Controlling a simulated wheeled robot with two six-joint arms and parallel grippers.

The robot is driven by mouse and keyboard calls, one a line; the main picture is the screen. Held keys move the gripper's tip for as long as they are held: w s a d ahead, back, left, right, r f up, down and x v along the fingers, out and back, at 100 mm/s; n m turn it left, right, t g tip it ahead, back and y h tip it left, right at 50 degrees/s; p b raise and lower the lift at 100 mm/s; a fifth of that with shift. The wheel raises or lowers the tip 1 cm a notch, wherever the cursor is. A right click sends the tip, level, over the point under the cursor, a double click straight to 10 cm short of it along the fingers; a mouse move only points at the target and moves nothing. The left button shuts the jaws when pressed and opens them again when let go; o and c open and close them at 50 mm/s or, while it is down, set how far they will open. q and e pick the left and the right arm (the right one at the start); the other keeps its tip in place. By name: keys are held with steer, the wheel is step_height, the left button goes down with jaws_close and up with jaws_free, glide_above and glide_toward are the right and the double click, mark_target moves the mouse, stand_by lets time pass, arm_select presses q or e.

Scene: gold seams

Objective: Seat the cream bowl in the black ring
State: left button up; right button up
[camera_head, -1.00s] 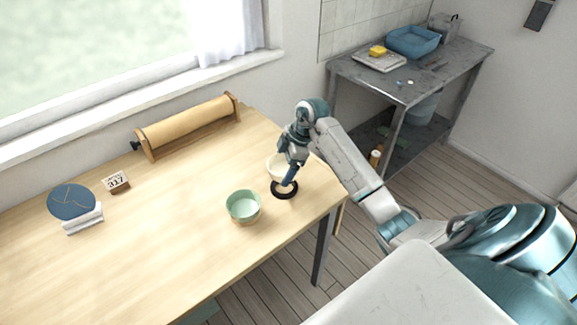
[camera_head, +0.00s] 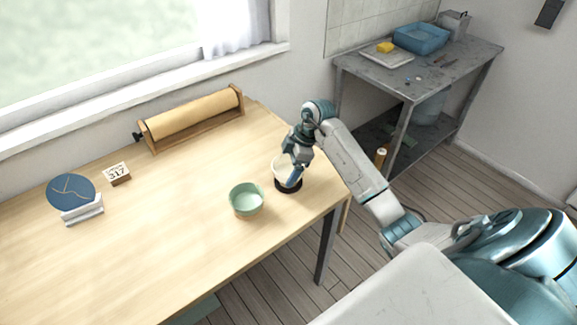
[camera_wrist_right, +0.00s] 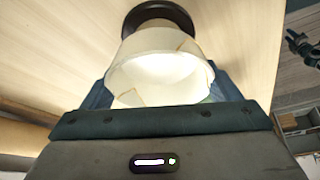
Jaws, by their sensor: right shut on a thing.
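The cream bowl (camera_head: 283,170) with fine gold seams is upright at the right end of the wooden table. My right gripper (camera_head: 291,174) is shut on its wall; in the right wrist view the bowl (camera_wrist_right: 160,62) is between the dark fingers. The black ring (camera_head: 288,188) lies on the table directly under the bowl, partly hidden by it. In the right wrist view the ring (camera_wrist_right: 158,13) curves around the far side of the bowl's base. I cannot tell whether the base rests fully inside it. My left gripper is not in view.
A green bowl (camera_head: 246,199) stands just left of the ring. The table's right edge is close by.

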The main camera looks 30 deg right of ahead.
mark_target(288, 172)
steer(key=shift+r+p, duration=0.1)
steer(key=shift+p, duration=0.2)
steer(key=shift+f+b, duration=0.6)
steer(key=shift+f, duration=0.65)
steer(key=o, duration=1)
steer(key=shift+r+p, duration=0.7)
steer(key=shift+r, duration=0.05)
step_height(288, 172, up, 2)
steer(key=shift+r+p, duration=0.2)
steer(key=shift+p, duration=0.9)
steer(key=shift+r+p, duration=1.9)
steer(key=shift+r, duration=0.15)
